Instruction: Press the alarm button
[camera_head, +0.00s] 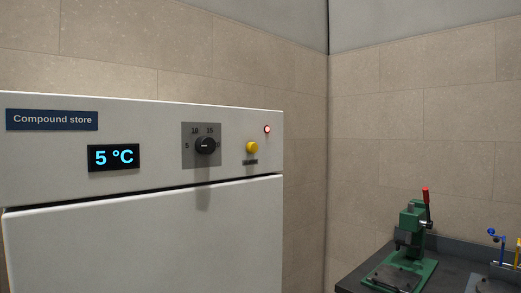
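A white cabinet (140,240) labelled "Compound store" fills the left of the head view. On the right of its upper panel is a round yellow button (252,147) with a small dark label under it, too small to read. I cannot tell from the label whether it is the alarm button. A small round red-rimmed light (267,129) sits just above and right of it. A black dial (205,145) on a grey plate is left of the button. A display (113,157) reads 5 °C. My gripper is not in view.
A dark bench (350,282) stands at the lower right. It carries a green press (412,225) with a red-tipped lever and a stand with blue and yellow handles (503,250). Tiled walls meet in a corner behind. The space before the cabinet panel looks clear.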

